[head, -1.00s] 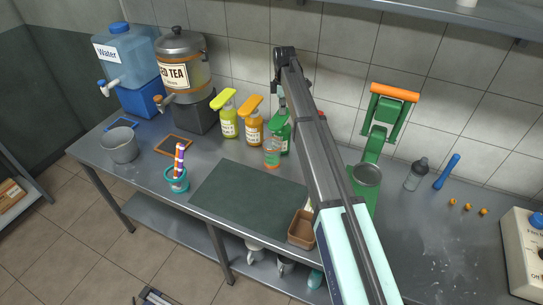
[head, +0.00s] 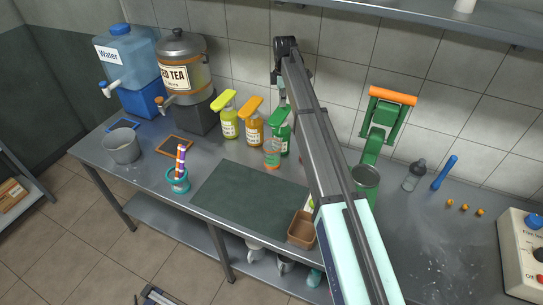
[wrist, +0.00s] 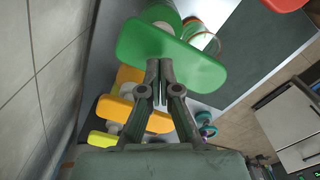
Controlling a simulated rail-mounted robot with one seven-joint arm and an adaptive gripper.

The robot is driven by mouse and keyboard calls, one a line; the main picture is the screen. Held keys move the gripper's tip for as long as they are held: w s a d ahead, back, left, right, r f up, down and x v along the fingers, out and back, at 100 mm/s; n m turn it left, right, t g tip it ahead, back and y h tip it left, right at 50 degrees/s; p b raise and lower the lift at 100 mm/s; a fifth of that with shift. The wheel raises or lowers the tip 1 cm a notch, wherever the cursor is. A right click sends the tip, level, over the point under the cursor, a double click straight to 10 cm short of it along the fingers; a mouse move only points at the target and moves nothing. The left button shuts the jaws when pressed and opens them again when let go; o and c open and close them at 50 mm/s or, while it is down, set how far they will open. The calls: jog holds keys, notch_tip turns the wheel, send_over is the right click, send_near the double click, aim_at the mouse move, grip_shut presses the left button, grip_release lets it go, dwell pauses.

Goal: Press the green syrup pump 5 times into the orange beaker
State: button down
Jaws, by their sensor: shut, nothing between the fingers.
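The green syrup pump (head: 282,136) stands at the back of the table, right of the yellow and orange pumps. Its flat green head (wrist: 172,52) fills the upper middle of the wrist view. The orange beaker (head: 272,157), a clear cup with orange at its base, stands just in front of the green pump, below its head. It shows partly behind the green head in the wrist view (wrist: 206,42). My gripper (wrist: 160,66) is shut and empty, with its fingertips over the green head's edge. I cannot tell whether they touch it. My arm mostly hides the gripper in the head view.
The yellow-green pump (head: 229,123) and orange pump (head: 251,131) stand close on the left. A teal cup (head: 177,183) stands front left. A dark green mat (head: 245,200) lies clear in front. A green press (head: 380,125) and brown box (head: 302,230) are to the right.

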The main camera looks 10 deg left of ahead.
aim_at(282, 110)
jog(key=shift+f, duration=0.2)
dwell(0.6)
jog(key=shift+f+b, duration=0.8)
jog(key=shift+f, duration=1.5)
jog(key=shift+r, duration=0.15)
jog(key=shift+r+p, duration=1.1)
jog(key=shift+r, duration=1.2)
jog(key=shift+r, duration=0.1)
jog(key=shift+r+p, duration=1.3)
jog(key=shift+r, duration=1.6)
jog(key=shift+r, duration=0.1)
